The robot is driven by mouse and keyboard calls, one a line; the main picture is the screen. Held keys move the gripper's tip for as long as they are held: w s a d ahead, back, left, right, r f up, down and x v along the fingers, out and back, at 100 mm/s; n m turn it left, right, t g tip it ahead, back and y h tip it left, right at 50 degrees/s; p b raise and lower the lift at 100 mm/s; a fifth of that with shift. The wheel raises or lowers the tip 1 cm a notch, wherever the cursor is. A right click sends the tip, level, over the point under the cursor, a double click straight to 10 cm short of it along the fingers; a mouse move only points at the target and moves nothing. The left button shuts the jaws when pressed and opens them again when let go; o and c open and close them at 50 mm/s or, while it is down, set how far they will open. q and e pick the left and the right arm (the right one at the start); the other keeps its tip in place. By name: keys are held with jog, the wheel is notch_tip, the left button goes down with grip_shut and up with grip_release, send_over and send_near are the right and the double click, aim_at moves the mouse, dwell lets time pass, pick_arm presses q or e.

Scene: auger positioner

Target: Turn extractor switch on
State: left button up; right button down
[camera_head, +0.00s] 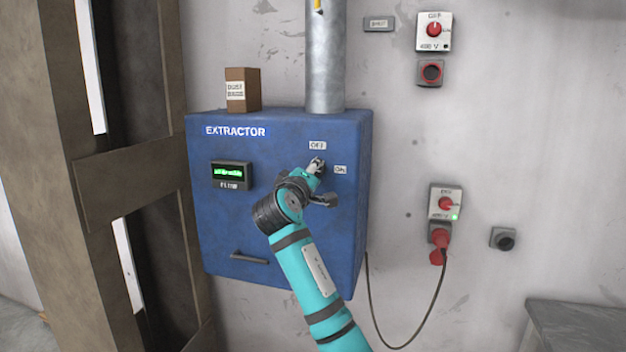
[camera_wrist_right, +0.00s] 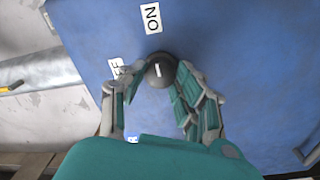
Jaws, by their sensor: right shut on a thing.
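The blue extractor box (camera_head: 290,230) hangs on the wall, with an OFF label (camera_head: 317,145) and an ON label (camera_head: 340,169) on its front. My right gripper (camera_head: 317,165) is at the box front between these labels and hides the switch in the head view. In the right wrist view the switch is a dark round knob (camera_wrist_right: 160,70) with a short white mark. The right gripper's fingers (camera_wrist_right: 158,76) are shut on it, one on each side. The mark runs roughly up and down there, with the ON label (camera_wrist_right: 151,18) above and the OFF label (camera_wrist_right: 118,68) at left. My left gripper is not in view.
A lit green display (camera_head: 230,173) is on the box front. A dust bags carton (camera_head: 242,90) and a metal pipe (camera_head: 325,60) stand on top. At right, a wall isolator (camera_head: 445,203) with a green light has a red plug (camera_head: 438,238) and hanging cable below.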

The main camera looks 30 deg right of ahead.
jog(key=shift+f, duration=0.2)
dwell(0.3)
jog(key=c, duration=0.9)
grip_release()
jog(key=shift+r, duration=0.15)
jog(key=shift+c, duration=0.2)
jog(key=shift+a, duration=0.1)
jog(key=v, duration=1.2)
